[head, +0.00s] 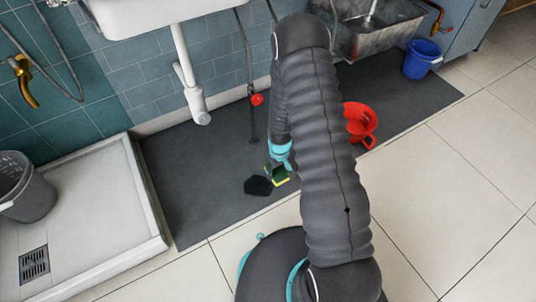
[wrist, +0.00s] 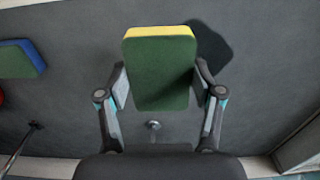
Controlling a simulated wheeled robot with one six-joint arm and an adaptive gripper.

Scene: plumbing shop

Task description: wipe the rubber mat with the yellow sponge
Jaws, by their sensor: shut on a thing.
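My gripper (wrist: 155,88) is shut on the yellow sponge (wrist: 160,72), which has a yellow edge and a broad green face. In the head view the sponge (head: 278,176) is small below my gripper (head: 280,160), partly hidden by it. The dark grey rubber mat (head: 200,195) lies along the wall under the sink. A black patch (head: 258,186) is on the mat, just left of the sponge; it also shows in the wrist view (wrist: 213,48), partly behind the sponge. I cannot tell whether the sponge touches the mat.
A blue and green block (wrist: 22,58) lies on the mat, seen only in the wrist view. A red container (head: 361,120) and a blue bucket (head: 422,58) stand to the right. A shower tray (head: 150,200) with a grey bucket (head: 28,190) is left. Tiled floor (head: 450,190) is clear.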

